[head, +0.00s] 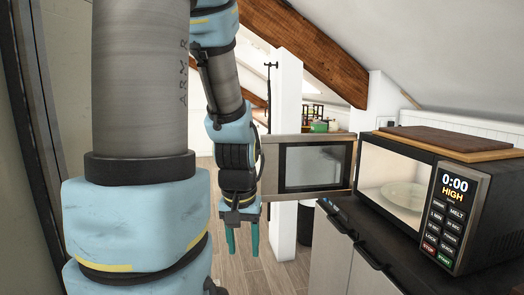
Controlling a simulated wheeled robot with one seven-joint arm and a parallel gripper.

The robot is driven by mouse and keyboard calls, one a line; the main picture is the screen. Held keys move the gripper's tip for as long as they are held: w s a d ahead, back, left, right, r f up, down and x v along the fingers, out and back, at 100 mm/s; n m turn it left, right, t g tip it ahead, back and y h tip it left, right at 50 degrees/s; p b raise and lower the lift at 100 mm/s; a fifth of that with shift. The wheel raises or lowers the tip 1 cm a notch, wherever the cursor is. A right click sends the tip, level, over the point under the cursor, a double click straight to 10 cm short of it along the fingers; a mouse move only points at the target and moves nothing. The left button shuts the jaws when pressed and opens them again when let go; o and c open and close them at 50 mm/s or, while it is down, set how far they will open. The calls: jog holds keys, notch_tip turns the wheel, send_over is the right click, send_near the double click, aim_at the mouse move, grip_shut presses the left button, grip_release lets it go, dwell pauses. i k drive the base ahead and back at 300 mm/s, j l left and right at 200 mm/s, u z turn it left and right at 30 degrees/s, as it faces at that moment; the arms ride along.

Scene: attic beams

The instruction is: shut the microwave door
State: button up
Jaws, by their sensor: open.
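The microwave (467,168) stands on a dark counter at the right, with its lit cavity showing a round plate (405,194) inside. Its display reads 0:00 HIGH. The microwave door (350,167) is wide open, swung out to the left of the cavity, with a dark window in a light frame. My gripper (242,242) hangs pointing down just left of the door's free edge and lower than its middle. Its two teal fingers are apart with nothing between them. Whether the gripper or wrist touches the door cannot be told.
Wooden boards (440,140) lie on top of the microwave. The counter (362,228) has dark handles on its front. A white post (286,105) stands behind the door, with a green pot (319,126) farther back. Wooden floor (268,275) is clear below my gripper.

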aim_at(273, 188)
jog(key=i+j, duration=0.45)
jog(key=i, duration=0.25)
jog(key=i+j, duration=0.5)
jog(key=i, duration=0.15)
jog(key=i+j, duration=0.45)
jog(key=i, duration=0.25)
jog(key=i+j+z, duration=0.1)
jog(key=i+j, duration=0.4)
jog(key=i, duration=0.2)
